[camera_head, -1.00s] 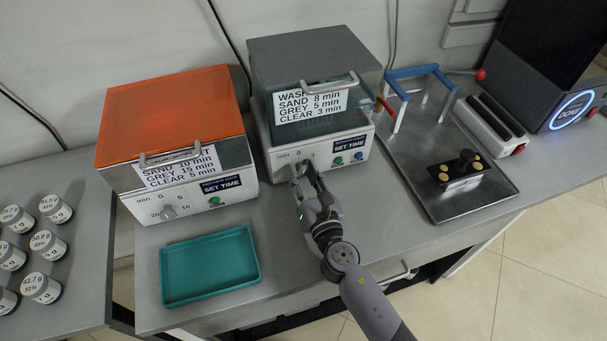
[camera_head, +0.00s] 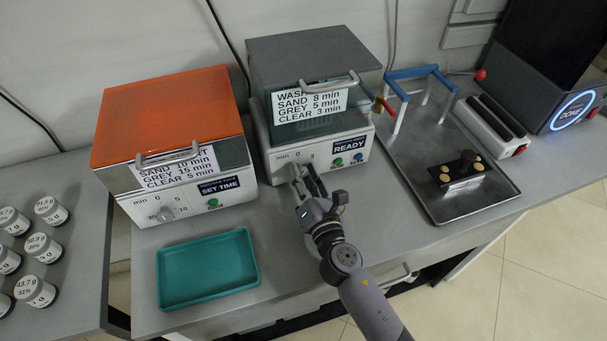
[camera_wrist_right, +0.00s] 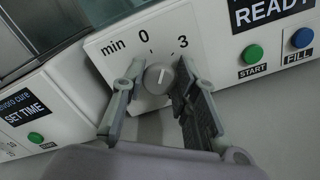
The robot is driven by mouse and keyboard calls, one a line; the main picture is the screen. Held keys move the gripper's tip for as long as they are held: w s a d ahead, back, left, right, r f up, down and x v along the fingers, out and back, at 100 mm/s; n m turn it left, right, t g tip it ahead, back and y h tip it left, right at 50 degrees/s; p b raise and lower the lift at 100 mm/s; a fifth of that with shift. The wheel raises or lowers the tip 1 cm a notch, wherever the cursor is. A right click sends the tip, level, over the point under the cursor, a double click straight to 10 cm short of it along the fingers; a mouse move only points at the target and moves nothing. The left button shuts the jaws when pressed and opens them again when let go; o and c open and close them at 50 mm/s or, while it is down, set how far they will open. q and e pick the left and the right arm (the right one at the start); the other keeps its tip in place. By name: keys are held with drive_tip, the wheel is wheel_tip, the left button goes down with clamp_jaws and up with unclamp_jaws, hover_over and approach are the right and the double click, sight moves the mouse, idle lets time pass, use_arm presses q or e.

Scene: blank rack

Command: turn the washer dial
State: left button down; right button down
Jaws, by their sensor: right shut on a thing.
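The washer (camera_head: 265,150) is the white machine with a grey lid and a sign listing washing times. Its grey round dial (camera_wrist_right: 160,76) has a white mark pointing up, between the printed 0 and 3. My right gripper (camera_head: 303,175) is at the dial, its fingers on either side of it; in the wrist view the gripper (camera_wrist_right: 157,84) is shut on the dial. The washer display (camera_head: 348,146) reads READY. A green START button (camera_wrist_right: 252,54) and a blue FILL button (camera_wrist_right: 302,38) sit right of the dial. My left gripper is not in view.
An orange-lidded machine (camera_head: 165,110) showing SET TIME stands left of the washer. A teal tray (camera_head: 250,262) lies in front of it. A metal tray (camera_head: 425,190) with a blue-topped rack (camera_head: 415,72) is at right. Several labelled jars (camera_head: 50,210) stand far left.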

drive_tip(key=c, duration=1.3)
unclamp_jaws()
drive_tip(key=v, duration=1.2)
